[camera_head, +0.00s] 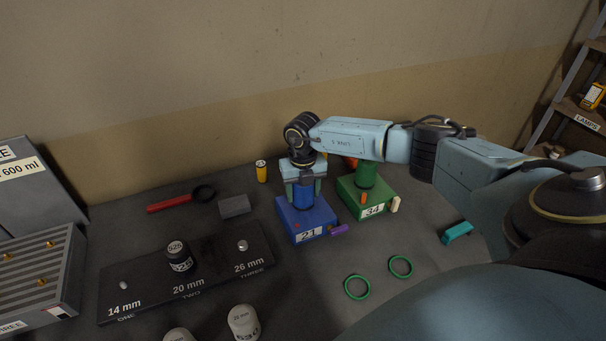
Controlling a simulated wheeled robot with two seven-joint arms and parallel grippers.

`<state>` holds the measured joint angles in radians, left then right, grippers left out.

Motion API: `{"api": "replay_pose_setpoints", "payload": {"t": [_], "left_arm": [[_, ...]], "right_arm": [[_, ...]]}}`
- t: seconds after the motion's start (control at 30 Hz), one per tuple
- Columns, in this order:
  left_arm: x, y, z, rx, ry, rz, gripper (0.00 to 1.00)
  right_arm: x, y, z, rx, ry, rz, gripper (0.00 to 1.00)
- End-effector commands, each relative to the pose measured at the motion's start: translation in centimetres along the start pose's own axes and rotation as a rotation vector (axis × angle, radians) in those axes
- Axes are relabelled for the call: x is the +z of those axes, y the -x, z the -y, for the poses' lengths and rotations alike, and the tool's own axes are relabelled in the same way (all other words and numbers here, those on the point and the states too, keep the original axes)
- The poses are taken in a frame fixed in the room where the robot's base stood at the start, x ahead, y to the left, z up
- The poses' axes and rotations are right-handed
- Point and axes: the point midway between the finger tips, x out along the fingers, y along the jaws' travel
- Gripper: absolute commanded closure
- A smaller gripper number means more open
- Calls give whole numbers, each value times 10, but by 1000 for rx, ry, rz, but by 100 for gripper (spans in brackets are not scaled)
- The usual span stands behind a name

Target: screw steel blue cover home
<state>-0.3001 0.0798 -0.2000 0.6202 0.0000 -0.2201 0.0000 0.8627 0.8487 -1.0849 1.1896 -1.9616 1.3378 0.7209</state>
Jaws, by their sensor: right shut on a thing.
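The blue cylinder that I take for the steel blue cover (303,198) stands upright on top of a blue box (308,216) with a label reading 21. My right gripper (303,186) points straight down over it, with its fingers shut around the cylinder's upper part. The fingers and wrist hide the top of the cylinder. I cannot tell how the cylinder meets the box beneath it. My left gripper is not in view.
A green box (368,205) labelled 34, with a green cylinder, stands close right. A purple piece (338,230) lies in front. Green rings (357,287) and a teal piece (457,232) lie front right.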

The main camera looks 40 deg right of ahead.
Motion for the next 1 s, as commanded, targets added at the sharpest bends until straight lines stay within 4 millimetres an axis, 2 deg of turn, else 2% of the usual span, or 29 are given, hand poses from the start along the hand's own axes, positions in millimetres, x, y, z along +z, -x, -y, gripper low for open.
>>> {"api": "replay_pose_setpoints", "payload": {"t": [0.07,0.1,0.27,0.53,0.67,0.77,1.0], "left_arm": [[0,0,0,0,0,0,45],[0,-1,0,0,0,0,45],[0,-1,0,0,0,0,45],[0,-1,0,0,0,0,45],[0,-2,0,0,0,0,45],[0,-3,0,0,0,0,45],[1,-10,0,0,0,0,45]], "right_arm": [[0,0,1,0,-5,1,91],[0,0,1,0,-5,1,39],[0,0,0,0,-3,0,19],[0,0,0,0,0,0,19],[1,10,0,1,0,2,19],[2,27,0,1,2,5,19],[1,81,1,2,0,6,19]]}}
